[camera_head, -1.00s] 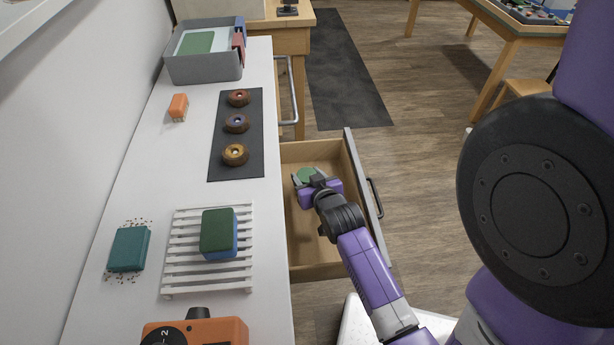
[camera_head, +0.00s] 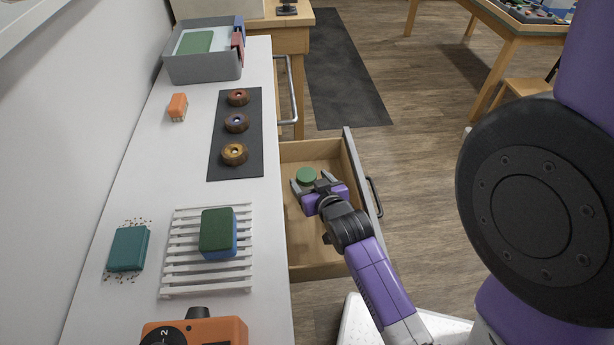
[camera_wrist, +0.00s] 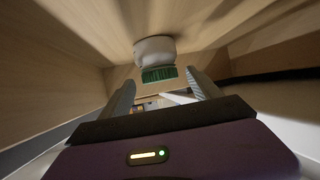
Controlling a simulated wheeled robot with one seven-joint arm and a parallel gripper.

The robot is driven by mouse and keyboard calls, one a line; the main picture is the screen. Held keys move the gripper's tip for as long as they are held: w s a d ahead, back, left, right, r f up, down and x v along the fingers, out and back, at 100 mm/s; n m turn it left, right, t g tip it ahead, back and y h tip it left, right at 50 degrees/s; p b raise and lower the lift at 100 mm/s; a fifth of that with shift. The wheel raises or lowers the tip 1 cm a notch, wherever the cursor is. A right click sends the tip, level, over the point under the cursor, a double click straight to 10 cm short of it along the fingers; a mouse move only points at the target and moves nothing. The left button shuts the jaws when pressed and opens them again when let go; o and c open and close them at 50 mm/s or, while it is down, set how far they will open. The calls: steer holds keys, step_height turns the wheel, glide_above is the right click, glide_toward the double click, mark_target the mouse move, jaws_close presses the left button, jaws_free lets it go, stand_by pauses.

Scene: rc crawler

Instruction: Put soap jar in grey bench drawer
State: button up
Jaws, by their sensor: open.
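The soap jar, with a green lid (camera_head: 307,175) and a white body (camera_wrist: 154,48), stands in the open wooden drawer (camera_head: 312,250) of the grey bench. My gripper (camera_head: 309,182) is inside the drawer too, open, with its fingertips on the near side of the jar. In the wrist view, the jar is beyond my open fingers (camera_wrist: 160,80) and a gap shows between them and it. Nothing is held in the fingers.
The drawer's grey front (camera_head: 362,190) with a dark handle is on the right. The white benchtop (camera_head: 150,190) holds a slatted rack (camera_head: 180,270) with a sponge (camera_head: 218,232), a dark mat (camera_head: 222,168) with three round pieces, and a grey bin (camera_head: 205,70).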

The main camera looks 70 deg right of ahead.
mark_target(309, 179)
steer(key=shift+v, duration=1.95)
